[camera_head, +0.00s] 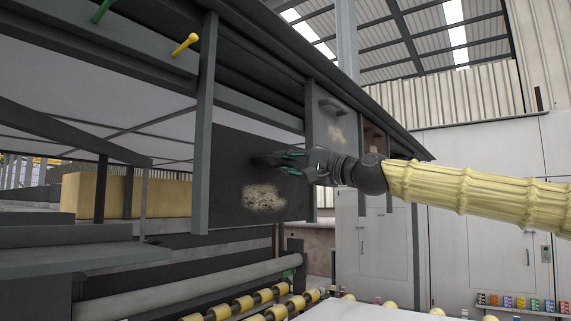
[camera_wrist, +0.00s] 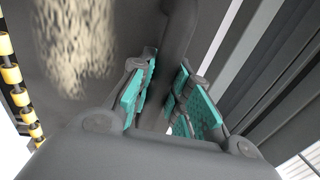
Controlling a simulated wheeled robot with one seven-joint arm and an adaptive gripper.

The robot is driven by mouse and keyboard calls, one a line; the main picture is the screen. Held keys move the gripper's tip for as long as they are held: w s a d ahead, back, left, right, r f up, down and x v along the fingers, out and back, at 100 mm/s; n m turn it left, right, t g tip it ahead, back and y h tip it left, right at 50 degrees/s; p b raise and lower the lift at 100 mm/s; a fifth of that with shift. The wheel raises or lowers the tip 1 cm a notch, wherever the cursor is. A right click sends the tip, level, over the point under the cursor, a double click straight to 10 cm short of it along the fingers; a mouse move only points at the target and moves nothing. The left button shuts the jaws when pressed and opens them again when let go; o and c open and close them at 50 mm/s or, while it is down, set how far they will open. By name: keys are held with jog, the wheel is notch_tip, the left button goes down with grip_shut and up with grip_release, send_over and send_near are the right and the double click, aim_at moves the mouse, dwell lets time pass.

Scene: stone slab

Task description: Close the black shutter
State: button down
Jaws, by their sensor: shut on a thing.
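The black shutter (camera_head: 228,168) is a dark flat panel with a pale worn patch, hanging between grey posts in the head view. It also fills much of the wrist view (camera_wrist: 65,95), with the blurred pale patch at upper left. My gripper (camera_head: 275,163) is in front of the panel's upper right part. In the wrist view its teal-padded fingers (camera_wrist: 160,100) stand on both sides of a dark bar on the panel, which looks like its handle (camera_wrist: 177,45). The fingers are shut on this bar. In the head view the handle is hidden behind the gripper.
A grey post (camera_head: 204,130) stands left of the shutter, and a lighter grey panel (camera_head: 335,120) with a handle is on its right. Rollers with yellow wheels (camera_head: 243,303) run below. A yellow peg (camera_head: 185,45) sticks out at upper left. White cabinets stand behind at right.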

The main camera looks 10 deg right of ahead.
jog(key=c, duration=1.5)
grip_release()
jog(key=shift+a+f, duration=0.1)
jog(key=shift+f, duration=0.4)
jog(key=shift+o, duration=0.9)
jog(key=shift+r, duration=0.15)
jog(key=v, duration=1.2)
